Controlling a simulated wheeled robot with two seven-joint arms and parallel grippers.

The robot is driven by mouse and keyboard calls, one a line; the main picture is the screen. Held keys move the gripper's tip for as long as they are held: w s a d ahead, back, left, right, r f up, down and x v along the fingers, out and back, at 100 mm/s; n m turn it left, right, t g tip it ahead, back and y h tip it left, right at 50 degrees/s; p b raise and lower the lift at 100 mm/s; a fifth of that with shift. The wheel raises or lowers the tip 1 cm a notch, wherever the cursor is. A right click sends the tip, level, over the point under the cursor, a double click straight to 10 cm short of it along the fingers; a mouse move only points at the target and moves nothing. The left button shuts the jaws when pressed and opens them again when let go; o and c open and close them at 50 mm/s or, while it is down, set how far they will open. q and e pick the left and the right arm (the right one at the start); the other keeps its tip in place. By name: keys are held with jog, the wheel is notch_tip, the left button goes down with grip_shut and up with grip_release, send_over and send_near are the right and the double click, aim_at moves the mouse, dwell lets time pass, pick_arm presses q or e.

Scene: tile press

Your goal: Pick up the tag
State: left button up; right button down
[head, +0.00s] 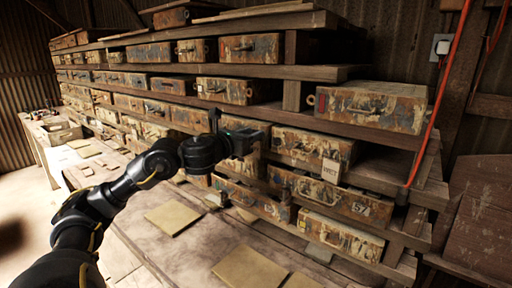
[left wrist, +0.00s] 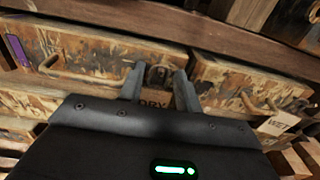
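My left gripper (left wrist: 158,82) is open in front of the shelf of worn wooden boxes. Between its two fingers, in the left wrist view, a brown tag (left wrist: 155,97) with dark letters that look like "DRY" shows, with a dark metal handle just above it. The fingers stand to either side of the tag; I cannot tell whether they touch it. Its lower part is hidden by my gripper body. In the head view the left gripper (head: 252,135) covers that spot. A second, paler tag (head: 331,170), reading like "WET", hangs on the box to the right; it also shows in the left wrist view (left wrist: 278,122). My right gripper is not in view.
The shelf (head: 345,133) holds several rows of boxes with protruding handles. Below is a long bench (head: 190,248) with flat tan tiles (head: 173,217) and a crate (head: 62,132) at the far left. A red cable (head: 437,95) hangs at the right.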

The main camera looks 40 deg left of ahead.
pick_arm(q)
jog(key=c, duration=0.7)
jog(key=shift+r, duration=0.1)
